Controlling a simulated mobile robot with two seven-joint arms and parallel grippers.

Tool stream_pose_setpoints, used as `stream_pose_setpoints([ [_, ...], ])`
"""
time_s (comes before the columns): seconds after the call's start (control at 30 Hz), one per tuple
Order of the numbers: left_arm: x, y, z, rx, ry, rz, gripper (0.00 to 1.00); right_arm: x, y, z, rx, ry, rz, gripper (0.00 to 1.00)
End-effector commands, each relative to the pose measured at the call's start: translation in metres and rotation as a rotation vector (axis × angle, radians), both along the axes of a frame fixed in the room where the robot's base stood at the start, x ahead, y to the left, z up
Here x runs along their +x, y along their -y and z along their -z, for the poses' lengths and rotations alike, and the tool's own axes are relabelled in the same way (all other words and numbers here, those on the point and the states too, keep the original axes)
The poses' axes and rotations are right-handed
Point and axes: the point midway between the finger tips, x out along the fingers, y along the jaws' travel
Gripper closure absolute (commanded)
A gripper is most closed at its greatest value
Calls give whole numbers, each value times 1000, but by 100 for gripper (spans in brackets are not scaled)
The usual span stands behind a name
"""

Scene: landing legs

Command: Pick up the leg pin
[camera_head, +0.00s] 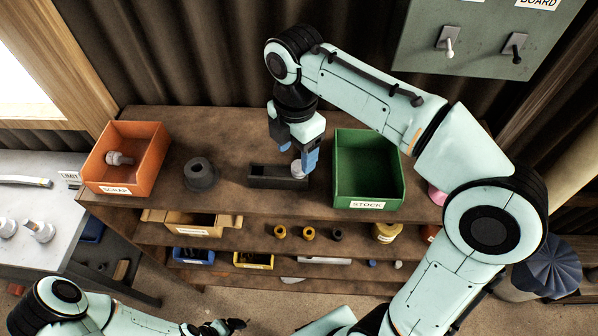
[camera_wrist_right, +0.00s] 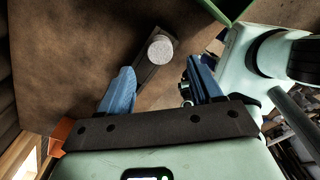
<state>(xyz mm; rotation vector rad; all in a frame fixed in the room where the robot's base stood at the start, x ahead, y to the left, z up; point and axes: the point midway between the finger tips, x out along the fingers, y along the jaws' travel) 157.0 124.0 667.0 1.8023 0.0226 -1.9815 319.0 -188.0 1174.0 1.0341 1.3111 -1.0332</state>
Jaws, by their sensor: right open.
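A grey round-topped pin (camera_head: 297,168), which appears to be the leg pin, stands at the right end of a dark narrow holder (camera_head: 265,182) on the shelf top. In the right wrist view its pale round top (camera_wrist_right: 160,48) shows just beyond the fingertips. My right gripper (camera_head: 296,150) is open, with its blue fingers close above and behind the pin. In the wrist view the fingers (camera_wrist_right: 160,78) are spread apart with nothing between them. My left gripper (camera_head: 226,326) is low at the bottom edge, small and dark; its jaws are unclear.
An orange SCRAP bin (camera_head: 145,185) holding a pin-like part (camera_head: 118,158) stands at the left. A dark flanged part (camera_head: 200,174) sits beside the holder. A green STOCK bin (camera_head: 340,187) is close on the right. Lower shelves hold small bins and parts.

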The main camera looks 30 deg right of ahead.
Motion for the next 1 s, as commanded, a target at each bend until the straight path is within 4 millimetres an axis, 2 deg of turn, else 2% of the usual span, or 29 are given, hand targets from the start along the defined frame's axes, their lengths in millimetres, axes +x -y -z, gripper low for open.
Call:
stream_pose_setpoints([
  [0.1,-5,0,6,0,-6,0,10,-1,7,21,-1,-5,2,35],
  [0.23,-9,0,10,0,-10,0,10,-1,7,38,-1,-5,1,35],
  [0.53,-9,0,10,0,-10,0,10,0,7,43,0,-1,1,35],
  [0.57,-9,0,10,0,-10,0,10,0,7,43,0,-1,1,39],
  [0.7,-9,0,10,0,-10,0,10,0,7,43,0,-1,1,84],
  [0.77,-9,0,10,0,-10,0,10,0,7,43,0,-1,1,100],
  [1.0,-9,0,10,0,-10,0,10,0,7,41,0,1,0,100],
])
